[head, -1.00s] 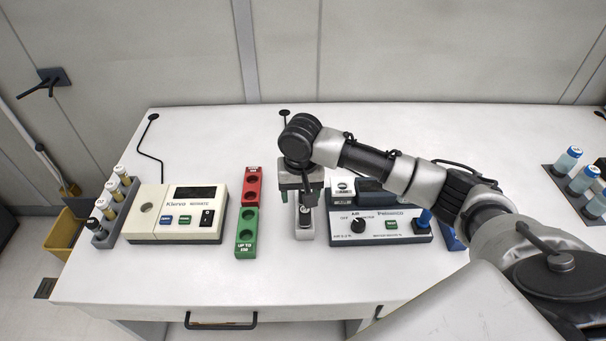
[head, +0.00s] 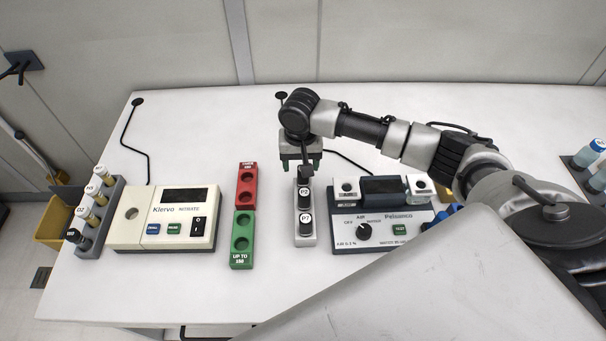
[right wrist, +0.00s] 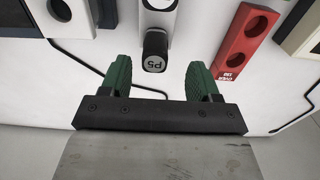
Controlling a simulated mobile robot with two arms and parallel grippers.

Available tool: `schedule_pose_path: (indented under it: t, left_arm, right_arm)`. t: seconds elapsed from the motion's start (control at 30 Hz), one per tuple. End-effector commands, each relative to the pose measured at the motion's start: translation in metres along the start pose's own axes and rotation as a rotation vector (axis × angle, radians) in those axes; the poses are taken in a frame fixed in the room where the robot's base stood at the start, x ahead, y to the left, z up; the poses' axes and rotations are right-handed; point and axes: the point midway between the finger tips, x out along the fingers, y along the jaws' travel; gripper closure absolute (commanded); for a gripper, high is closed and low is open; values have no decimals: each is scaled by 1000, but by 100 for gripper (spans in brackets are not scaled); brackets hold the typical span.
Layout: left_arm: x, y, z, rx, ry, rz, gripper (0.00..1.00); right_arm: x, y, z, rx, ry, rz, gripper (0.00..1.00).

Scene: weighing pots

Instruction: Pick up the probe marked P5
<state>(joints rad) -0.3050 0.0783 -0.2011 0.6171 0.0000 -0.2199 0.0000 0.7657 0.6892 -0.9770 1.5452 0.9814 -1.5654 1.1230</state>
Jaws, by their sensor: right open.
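The probe marked P5 (right wrist: 154,52) shows its dark labelled cap in the right wrist view, at the end of a pale rack (right wrist: 169,28). In the head view the rack (head: 305,240) also holds probes marked P2 (head: 304,191) and P7 (head: 306,218), and my right gripper hides most of its far end. My right gripper (head: 301,166) is open and empty at that end. In the right wrist view its green fingers (right wrist: 158,76) stand apart, one on each side of P5's cap, not touching it. My left gripper is not in view.
A red block (head: 247,172) and a green block (head: 242,254) with holes lie left of the rack, beside the Klervo meter (head: 140,231). The Pelsanco device (head: 385,238) stands close on the right. Free table lies behind.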

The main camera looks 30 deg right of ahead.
Motion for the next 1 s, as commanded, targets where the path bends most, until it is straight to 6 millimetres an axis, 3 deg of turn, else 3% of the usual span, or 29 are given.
schedule_pose_path:
  t: [0.17, 0.5, 0.77, 1.0]
  left_arm:
    - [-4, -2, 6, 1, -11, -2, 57]
    - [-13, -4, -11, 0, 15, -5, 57]
    - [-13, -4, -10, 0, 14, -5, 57]
    - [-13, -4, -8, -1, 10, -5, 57]
  right_arm:
    - [12, 1, 0, 0, 0, 1, 38]
    - [56, 6, 1, 0, 0, 1, 38]
    - [59, 6, 0, -1, 1, 0, 38]
    - [59, 6, 0, -1, 1, 0, 75]
